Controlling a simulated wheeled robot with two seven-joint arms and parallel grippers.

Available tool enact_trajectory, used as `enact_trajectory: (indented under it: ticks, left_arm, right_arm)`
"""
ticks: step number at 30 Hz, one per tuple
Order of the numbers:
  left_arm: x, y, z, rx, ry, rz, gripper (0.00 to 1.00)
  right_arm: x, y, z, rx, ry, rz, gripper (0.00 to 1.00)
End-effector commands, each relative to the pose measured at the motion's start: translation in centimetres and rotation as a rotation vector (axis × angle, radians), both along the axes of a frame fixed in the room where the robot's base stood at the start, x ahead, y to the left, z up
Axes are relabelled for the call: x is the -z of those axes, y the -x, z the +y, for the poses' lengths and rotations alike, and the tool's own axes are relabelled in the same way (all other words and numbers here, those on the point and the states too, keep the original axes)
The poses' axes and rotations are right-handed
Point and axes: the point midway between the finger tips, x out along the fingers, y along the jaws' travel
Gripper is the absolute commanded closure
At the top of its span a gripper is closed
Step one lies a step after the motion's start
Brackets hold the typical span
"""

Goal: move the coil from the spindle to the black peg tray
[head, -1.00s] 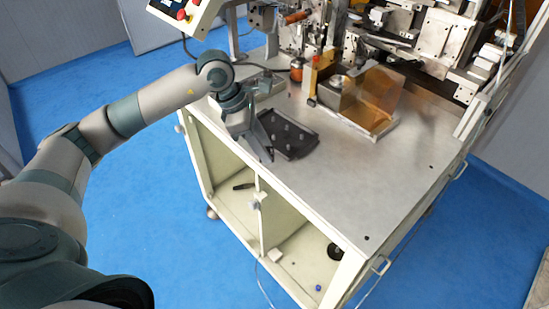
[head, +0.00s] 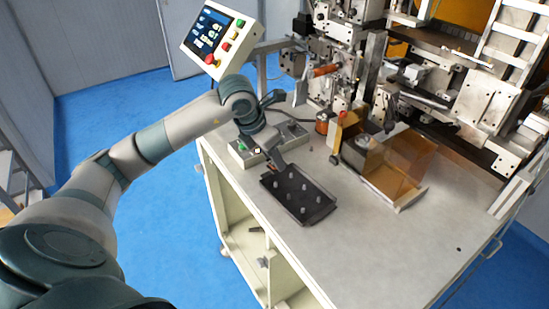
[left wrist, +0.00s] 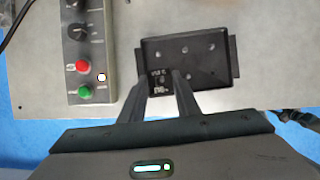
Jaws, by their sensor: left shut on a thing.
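The black peg tray (head: 310,221) lies on the table top with several short pale pegs standing in it. It also shows in the left wrist view (left wrist: 205,70). My left gripper (head: 272,169) is at the tray's far left corner in the head view, pointing down. In the left wrist view its fingers (left wrist: 164,76) reach over the tray's near left part. The spindle is not clearly distinguishable on the winding machine (head: 345,60). My right gripper is out of view.
A control box (head: 240,158) with buttons sits left of the tray and shows in the left wrist view (left wrist: 88,45). An amber clear guard (head: 395,165) and a copper wire spool (head: 322,123) stand behind and right. The front right table top (head: 390,245) is clear.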

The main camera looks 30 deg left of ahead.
Motion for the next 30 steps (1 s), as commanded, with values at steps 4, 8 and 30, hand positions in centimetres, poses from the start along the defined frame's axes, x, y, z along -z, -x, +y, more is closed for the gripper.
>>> enact_trajectory:
  ticks: [4,8,30]
  left_arm:
    - [0.3,0.0,0.0,0.001,0.001,0.000,0.92]
    - [0.9,0.0,0.0,0.001,0.001,0.000,0.92]
    - [5.0,0.0,0.0,0.001,0.001,-0.001,0.92]
  right_arm:
    - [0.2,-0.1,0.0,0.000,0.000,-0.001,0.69]
    - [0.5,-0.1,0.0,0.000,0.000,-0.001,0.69]
    - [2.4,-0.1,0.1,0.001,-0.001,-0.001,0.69]
